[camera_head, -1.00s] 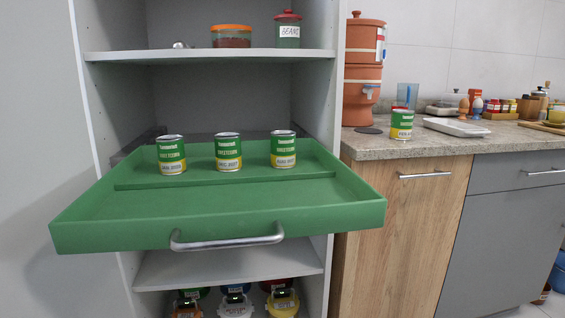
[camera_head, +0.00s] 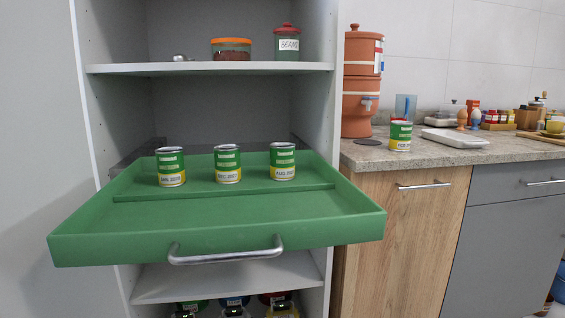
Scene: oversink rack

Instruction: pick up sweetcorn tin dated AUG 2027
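Three green, white and yellow sweetcorn tins stand upright in a row at the back of the pulled-out green drawer (camera_head: 215,240). The right tin (camera_head: 283,161) has a date that looks like AUG 2027, its last digits blurred. The middle tin (camera_head: 227,164) looks like DEC 2027 and the left tin (camera_head: 171,167) like JAN or APR with an unclear year. A similar tin (camera_head: 400,136) stands on the counter to the right; its date looks like FEB but is too small to be sure. Neither of my grippers is in view.
The drawer has a metal handle (camera_head: 226,254) and a low divider in front of the tins; its front part is empty. A shelf (camera_head: 210,68) above holds jars. The counter (camera_head: 435,152) bears a terracotta water filter (camera_head: 360,85) and a white tray (camera_head: 455,138).

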